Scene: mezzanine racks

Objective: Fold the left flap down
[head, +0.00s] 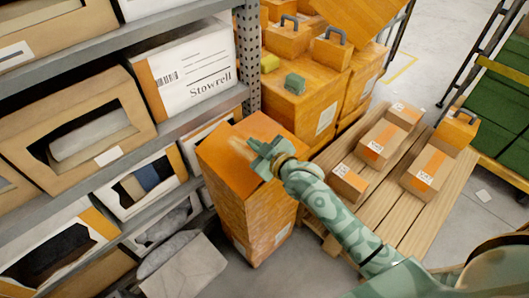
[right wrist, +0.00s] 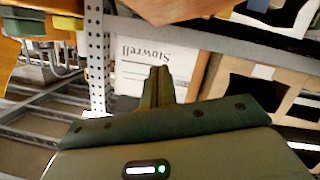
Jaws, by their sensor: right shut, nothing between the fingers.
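A tall orange-brown carton (head: 250,215) stands upright on the floor beside the rack, in the middle of the head view. Its orange top (head: 222,152) shows to the left of my right gripper; the flap edges there are blurred, so I cannot tell the left flap's exact angle. My right gripper (head: 256,148) is over the top of the carton, its fingers together and empty. Whether it touches the carton I cannot tell. In the right wrist view the shut fingers (right wrist: 160,82) point toward the rack. My left gripper is out of view.
A metal rack (head: 247,55) with a white Stowrell box (head: 193,72) and several open bins stands close on the left. A wooden pallet (head: 400,215) with small cartons (head: 382,143) lies to the right. Stacked orange boxes (head: 300,100) stand behind.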

